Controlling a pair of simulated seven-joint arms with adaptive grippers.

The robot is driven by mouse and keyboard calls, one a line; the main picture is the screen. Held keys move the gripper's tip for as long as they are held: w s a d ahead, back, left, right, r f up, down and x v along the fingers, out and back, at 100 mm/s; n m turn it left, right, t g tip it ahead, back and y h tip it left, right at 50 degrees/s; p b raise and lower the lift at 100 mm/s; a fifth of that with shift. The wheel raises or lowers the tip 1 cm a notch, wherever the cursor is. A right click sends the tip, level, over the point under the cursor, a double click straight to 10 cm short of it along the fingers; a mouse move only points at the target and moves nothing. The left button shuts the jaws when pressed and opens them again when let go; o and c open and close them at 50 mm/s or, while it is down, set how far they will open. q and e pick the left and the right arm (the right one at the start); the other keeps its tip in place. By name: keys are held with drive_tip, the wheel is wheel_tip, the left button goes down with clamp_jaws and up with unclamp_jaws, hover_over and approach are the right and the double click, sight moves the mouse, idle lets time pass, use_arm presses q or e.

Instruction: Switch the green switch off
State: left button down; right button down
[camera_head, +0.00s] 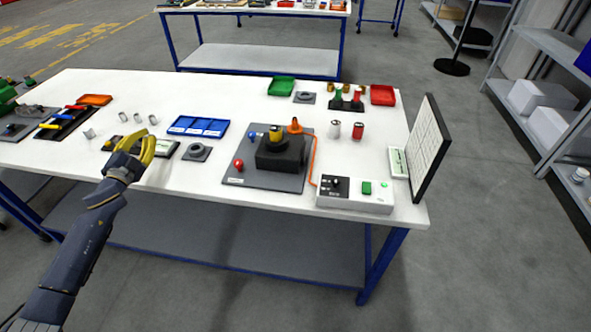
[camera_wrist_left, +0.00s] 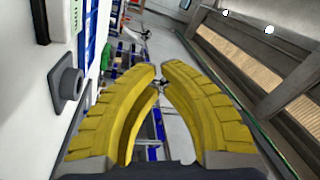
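The green switch (camera_head: 367,188) is a green rocker on top of a white and grey control box (camera_head: 350,204) at the front right of the table. A small round green light (camera_head: 384,184) beside it looks lit. My left gripper (camera_head: 150,134) has yellow curved fingers and is over the front left of the table, well left of the box. In the left wrist view its fingertips (camera_wrist_left: 160,70) almost meet, with nothing visible between them. The switch does not show in that view. My right gripper is in neither view.
An orange cable links the box to a grey board (camera_head: 234,172) carrying a black block (camera_head: 281,152). A blue tray (camera_head: 199,126) and a grey ring part (camera_head: 196,152) lie near my left gripper. An upright panel (camera_head: 430,148) stands at the table's right edge.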

use_arm(q)
drive_tip(key=w+d+r+n+g+h, duration=0.1)
drive_tip(key=w+d+r+n, duration=0.1)
drive_tip(key=w+d, duration=0.45)
drive_tip(key=w+d+r+n+g, duration=0.1)
drive_tip(key=w+d+r+n, duration=0.15)
drive_tip(key=d, duration=0.75)
drive_tip(key=d+r+m+g+h, duration=0.15)
drive_tip(key=d+g+h, duration=0.3)
drive_tip(key=d, duration=1.45)
drive_tip(key=s+d+r+m+g+h, duration=0.1)
drive_tip(key=s+d+m+g, duration=0.2)
drive_tip(key=d, duration=0.6)
drive_tip(key=s+d+r+m+g+h, duration=0.1)
drive_tip(key=s+d+r+g+h, duration=0.1)
drive_tip(key=s+d+g, duration=0.45)
drive_tip(key=s+d+f+m+g, duration=0.1)
drive_tip(key=s+d+m, duration=0.1)
drive_tip(key=s+d, duration=0.2)
drive_tip(key=s+d+f+m+g+y, duration=0.1)
drive_tip(key=s+d+m+g, duration=0.1)
drive_tip(key=s+d, duration=0.3)
drive_tip(key=shift+s+d+f+m, duration=0.25)
drive_tip(key=shift+s+m, duration=0.35)
drive_tip(key=shift+s, duration=0.45)
drive_tip(key=shift+d, duration=0.1)
